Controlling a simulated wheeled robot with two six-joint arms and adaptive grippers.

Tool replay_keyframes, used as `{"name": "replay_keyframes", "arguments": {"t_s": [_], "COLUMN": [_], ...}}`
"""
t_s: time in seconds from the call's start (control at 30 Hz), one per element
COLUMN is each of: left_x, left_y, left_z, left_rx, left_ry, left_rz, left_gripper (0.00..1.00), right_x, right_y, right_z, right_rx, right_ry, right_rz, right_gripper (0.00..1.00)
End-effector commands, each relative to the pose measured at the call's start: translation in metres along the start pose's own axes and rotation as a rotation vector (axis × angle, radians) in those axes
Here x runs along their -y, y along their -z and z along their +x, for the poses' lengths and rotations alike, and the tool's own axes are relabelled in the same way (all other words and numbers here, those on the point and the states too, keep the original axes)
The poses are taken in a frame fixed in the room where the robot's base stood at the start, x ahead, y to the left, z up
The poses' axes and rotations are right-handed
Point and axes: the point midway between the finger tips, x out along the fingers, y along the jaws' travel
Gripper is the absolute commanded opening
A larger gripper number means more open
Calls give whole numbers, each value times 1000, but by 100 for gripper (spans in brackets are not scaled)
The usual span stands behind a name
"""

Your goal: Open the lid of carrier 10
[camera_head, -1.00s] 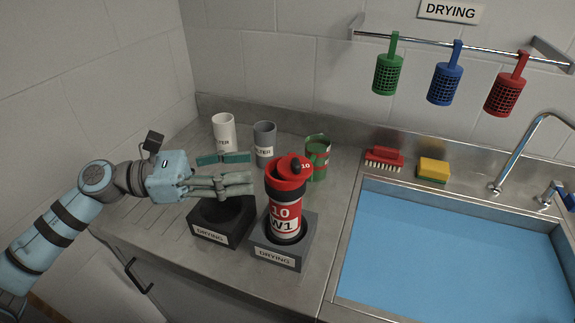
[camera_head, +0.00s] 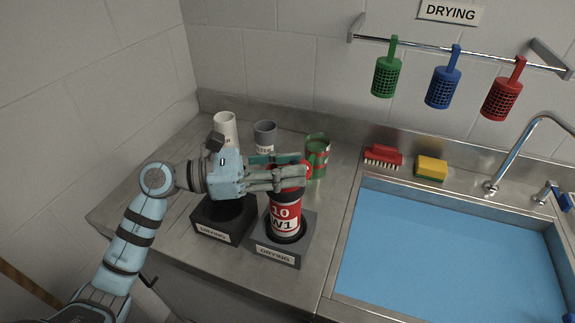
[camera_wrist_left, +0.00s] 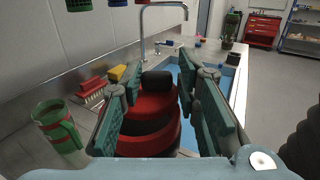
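Carrier 10 (camera_head: 285,217) is a red and white cylinder marked "10" and "W1", upright in a grey holder (camera_head: 262,246) labelled DRYING. Its red top is mostly hidden behind my left gripper (camera_head: 303,172) in the head view. In the left wrist view the red lid (camera_wrist_left: 150,135) with a black round part (camera_wrist_left: 157,80) lies between the two spread fingers of my left gripper (camera_wrist_left: 159,82). The fingers are open on either side of it; I cannot tell if either touches. My right gripper is not in view.
A black DRYING holder (camera_head: 210,230) stands left of the carrier. White (camera_head: 225,124) and grey (camera_head: 265,133) cups and a green container (camera_head: 317,160) stand behind. A brush (camera_head: 383,156), sponge (camera_head: 431,168) and blue sink (camera_head: 450,255) are to the right.

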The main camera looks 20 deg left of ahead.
Motion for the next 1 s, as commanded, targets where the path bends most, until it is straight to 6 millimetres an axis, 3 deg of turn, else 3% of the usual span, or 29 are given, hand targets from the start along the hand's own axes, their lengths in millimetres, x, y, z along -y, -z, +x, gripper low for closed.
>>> {"name": "replay_keyframes", "arguments": {"t_s": [0.1,0.47,1.0], "left_x": [0,2,2], "left_y": [0,-3,-8], "left_z": [0,3,24], "left_rx": [0,0,4], "left_ry": [-1,-71,-468], "left_rz": [1,1,-6], "left_gripper": [1,1,1], "right_x": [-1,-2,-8], "right_y": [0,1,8], "right_z": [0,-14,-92], "right_rx": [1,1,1], "right_ry": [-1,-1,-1], "right_rz": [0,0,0], "right_gripper": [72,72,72]}}
